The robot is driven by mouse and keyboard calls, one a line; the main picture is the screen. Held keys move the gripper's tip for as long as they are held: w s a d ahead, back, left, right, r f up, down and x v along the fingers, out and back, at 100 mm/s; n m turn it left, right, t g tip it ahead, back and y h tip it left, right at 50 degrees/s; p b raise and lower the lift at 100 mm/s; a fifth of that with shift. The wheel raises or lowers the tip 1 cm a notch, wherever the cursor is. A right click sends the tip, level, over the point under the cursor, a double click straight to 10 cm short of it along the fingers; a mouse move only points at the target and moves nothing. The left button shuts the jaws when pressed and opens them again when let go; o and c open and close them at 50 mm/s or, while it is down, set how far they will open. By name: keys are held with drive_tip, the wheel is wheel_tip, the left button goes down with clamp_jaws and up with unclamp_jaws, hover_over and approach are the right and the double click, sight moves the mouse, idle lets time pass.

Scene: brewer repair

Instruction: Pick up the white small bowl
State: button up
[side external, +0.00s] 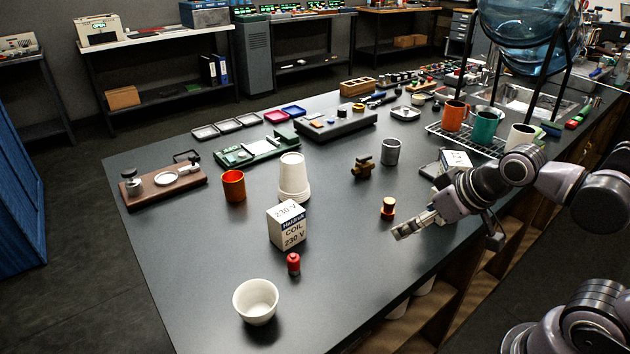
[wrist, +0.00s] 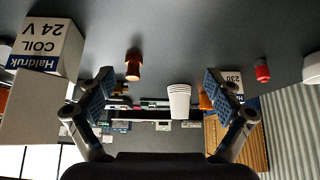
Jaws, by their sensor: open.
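The white small bowl (side external: 256,303) stands upright and empty near the front end of the dark counter in the side view. In the wrist view a white piece that looks like the bowl (wrist: 312,69) is cut off at the right edge. My gripper (side external: 398,232) is above the counter, to the right of and farther back than the bowl, well apart from it. In the wrist view my gripper (wrist: 160,92) has its two blue-padded fingers spread wide, with nothing held between them.
A small red bottle (side external: 293,264) and a white coil box (side external: 287,225) stand just behind the bowl. Stacked white cups (side external: 292,178), an orange cup (side external: 233,185) and a copper-topped part (side external: 388,208) are farther back. The counter between my gripper and the bowl looks clear.

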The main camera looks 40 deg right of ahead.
drive_tip(key=shift+a+r, duration=0.1)
drive_tip(key=w+a+r+n+g+y, duration=0.1)
drive_tip(key=w+a+r+n+g, duration=0.1)
drive_tip(key=w+a+r+n, duration=0.4)
drive_tip(key=n+g+h, duration=0.1)
drive_tip(key=n+g, duration=0.4)
drive_tip(key=n, duration=0.8)
hover_over(259, 313)
wheel_tip(259, 313, down, 11)
drive_tip(key=shift+r, duration=0.1)
drive_tip(key=c, duration=1.3)
